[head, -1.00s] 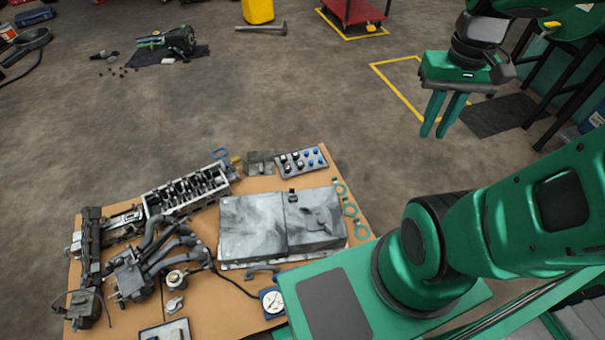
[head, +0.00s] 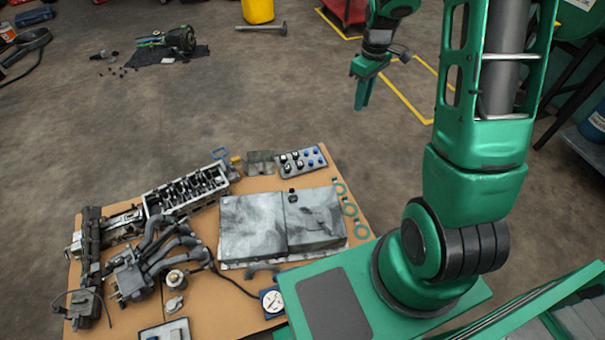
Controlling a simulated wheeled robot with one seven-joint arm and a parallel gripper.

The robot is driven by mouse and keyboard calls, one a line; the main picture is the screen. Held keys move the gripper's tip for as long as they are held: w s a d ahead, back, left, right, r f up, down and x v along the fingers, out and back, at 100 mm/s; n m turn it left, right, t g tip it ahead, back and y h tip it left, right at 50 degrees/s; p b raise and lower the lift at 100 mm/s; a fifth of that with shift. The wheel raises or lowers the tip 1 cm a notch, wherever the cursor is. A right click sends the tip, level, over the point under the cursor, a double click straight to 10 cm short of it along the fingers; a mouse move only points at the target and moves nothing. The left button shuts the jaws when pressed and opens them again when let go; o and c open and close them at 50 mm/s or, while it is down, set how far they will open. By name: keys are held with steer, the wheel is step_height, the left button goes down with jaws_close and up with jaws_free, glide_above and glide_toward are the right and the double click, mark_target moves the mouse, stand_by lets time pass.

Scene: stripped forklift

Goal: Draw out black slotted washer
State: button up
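I cannot make out a black slotted washer for certain. A tray (head: 302,160) at the back right of the workbench board holds several small black and blue pieces, too small to tell apart. A small black piece (head: 292,197) sits on top of the grey metal box (head: 252,222). My gripper (head: 363,107) hangs above the floor, beyond the board's right back corner, fingers down. It is seen edge-on with the fingers overlapping, so its opening is hidden. Nothing shows below the fingertips.
The brown board (head: 200,262) also carries a cylinder head (head: 187,192), a dark manifold (head: 160,255), a blue dial gauge (head: 272,301) and green rings (head: 349,209) along the right edge. A red cart (head: 345,8) stands far back.

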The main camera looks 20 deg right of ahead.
steer(key=w+a+f+n+y, duration=0.1)
steer(key=w+a+f+n, duration=0.25)
steer(key=f, duration=0.65)
steer(key=w+a+f+n+y, duration=0.1)
steer(key=w+a+f+n, duration=0.3)
steer(key=f, duration=0.6)
steer(key=w+a+f+n+y, duration=0.15)
steer(key=w+f, duration=0.35)
steer(key=f, duration=0.6)
steer(key=shift+n+t+y, duration=0.3)
steer(key=shift+n+y, duration=0.05)
steer(key=shift+n, duration=0.45)
steer(key=x, duration=0.8)
steer(key=s+x, duration=0.1)
steer(key=x, duration=1.5)
steer(key=shift+s+a+f, duration=0.15)
steer(key=shift+s+f, duration=0.2)
steer(key=shift+f, duration=0.1)
jaws_close()
